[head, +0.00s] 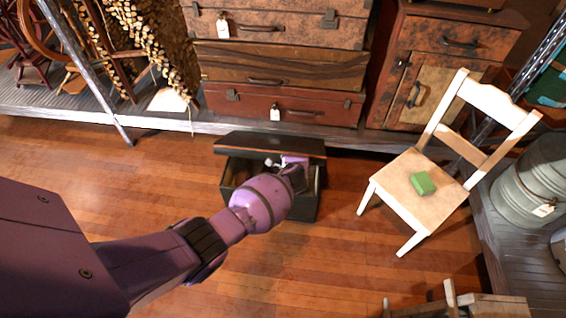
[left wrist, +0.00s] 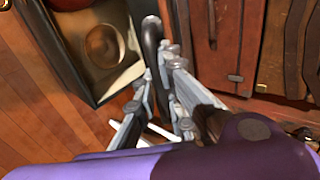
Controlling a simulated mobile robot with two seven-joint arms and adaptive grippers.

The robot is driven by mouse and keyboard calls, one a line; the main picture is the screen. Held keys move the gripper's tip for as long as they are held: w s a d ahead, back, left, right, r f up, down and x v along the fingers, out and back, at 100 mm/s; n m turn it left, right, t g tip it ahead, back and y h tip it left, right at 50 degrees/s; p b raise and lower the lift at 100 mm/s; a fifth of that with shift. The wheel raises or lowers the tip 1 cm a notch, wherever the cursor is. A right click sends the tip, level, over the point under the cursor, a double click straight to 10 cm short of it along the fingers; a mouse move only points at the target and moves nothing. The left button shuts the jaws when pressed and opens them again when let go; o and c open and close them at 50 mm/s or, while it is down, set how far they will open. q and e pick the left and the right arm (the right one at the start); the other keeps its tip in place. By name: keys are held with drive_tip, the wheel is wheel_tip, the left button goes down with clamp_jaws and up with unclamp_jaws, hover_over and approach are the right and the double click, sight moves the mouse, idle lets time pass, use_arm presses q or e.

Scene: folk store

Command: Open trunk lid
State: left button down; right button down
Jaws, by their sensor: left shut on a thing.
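A small dark trunk (head: 305,207) stands on the wooden floor in front of the shelf. Its lid (head: 240,146) is raised at the back, and part of the dark inside shows below it. My left gripper (head: 284,163) is at the lid, and my forearm hides the middle of the trunk. In the left wrist view the gripper's fingers (left wrist: 158,92) are shut on the dark lid (left wrist: 152,38), seen edge-on. The trunk's open inside (left wrist: 122,78) shows beside it, with a round bronze-coloured thing (left wrist: 103,44) in it. My right gripper is not in view.
Stacked suitcases (head: 285,105) and a worn cabinet (head: 440,70) stand behind the trunk. A white chair (head: 400,190) with a green block (head: 423,183) stands to the right. A metal post (head: 90,75) is at the left. Floor is clear left of the trunk.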

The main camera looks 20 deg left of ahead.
use_arm(q)
drive_tip(key=w+r, duration=0.2)
drive_tip(key=w+a+r+p, duration=0.1)
drive_tip(key=w+r, duration=0.1)
drive_tip(key=shift+w+r, duration=0.15)
drive_tip(key=shift+r, duration=0.1)
drive_tip(key=shift+w+a+r, duration=0.15)
drive_tip(key=shift+w+r, duration=0.1)
drive_tip(key=shift+w+a+r, duration=0.1)
drive_tip(key=shift+w+r, duration=0.1)
drive_tip(key=shift+w, duration=0.1)
